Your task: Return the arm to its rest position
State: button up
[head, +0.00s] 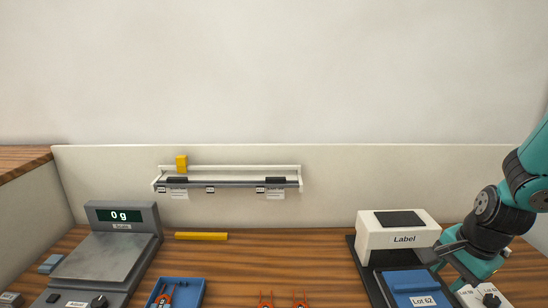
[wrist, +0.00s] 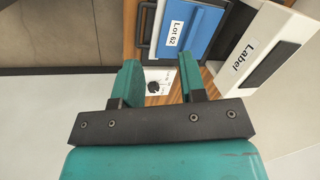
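My arm (head: 505,205), teal and black, reaches in from the right edge in the head view. My gripper (wrist: 158,75) is open in the wrist view, its two teal fingers apart with nothing held between them. In the head view my gripper (head: 448,263) is above the table beside the label printer (head: 398,235), partly hidden by its angle. Beyond the fingers in the wrist view is a white block with a dark knob (wrist: 153,87).
The blue "Lot 62" tray (head: 412,284) lies in front of the printer. White tagged items (head: 480,293) sit below my gripper. A scale (head: 107,258) reading 0 g stands left. A wall rail (head: 230,184) and yellow bar (head: 201,236) are at the back. The middle table is largely clear.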

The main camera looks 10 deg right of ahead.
jog(key=w+a+r+n+y, duration=0.1)
jog(key=a+r+n, duration=0.25)
jog(key=a, duration=0.35)
jog(key=w+a+r+n+y, duration=0.1)
jog(key=a+r+n, duration=0.2)
jog(key=a+n, duration=0.25)
jog(key=s+a+r+n+g+y, duration=0.1)
jog(key=s+a+r+n, duration=0.2)
jog(key=s+a+n, duration=0.2)
jog(key=s+a+r+n+g, duration=0.1)
jog(key=s+a+r+n, duration=0.3)
jog(key=a+n, duration=0.5)
jog(key=s+a, duration=0.2)
jog(key=shift+s+a+r+g+y, duration=0.15)
jog(key=shift+a+r+g+y, duration=0.15)
jog(key=shift+a+y, duration=0.1)
